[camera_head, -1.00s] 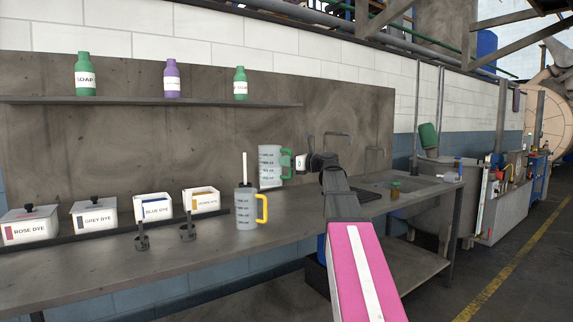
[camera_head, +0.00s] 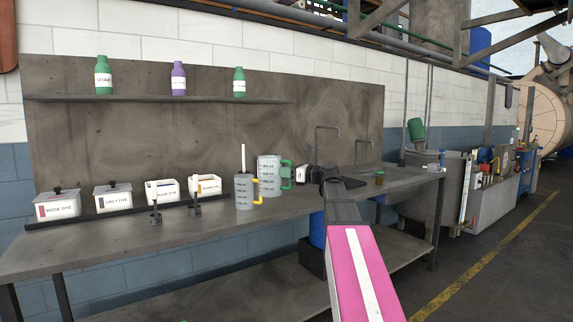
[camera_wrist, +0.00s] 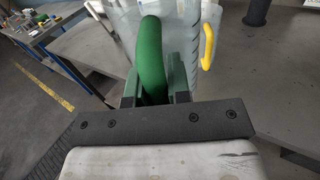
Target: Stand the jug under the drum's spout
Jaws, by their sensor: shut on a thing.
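A clear jug with a green handle (camera_head: 268,176) is held upright at the bench, right of a similar jug with a yellow handle. My gripper (camera_head: 297,174) is shut on its green handle, which also shows between the fingers in the wrist view (camera_wrist: 152,60). I cannot tell whether the jug's base touches the bench. A blue drum (camera_head: 317,230) stands low under the bench, partly hidden by my arm. I cannot make out a spout on it.
The yellow-handled jug (camera_head: 244,192) holds a white rod and stands close beside the held jug. Labelled dye boxes (camera_head: 113,197) line the left of the bench (camera_head: 130,245).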

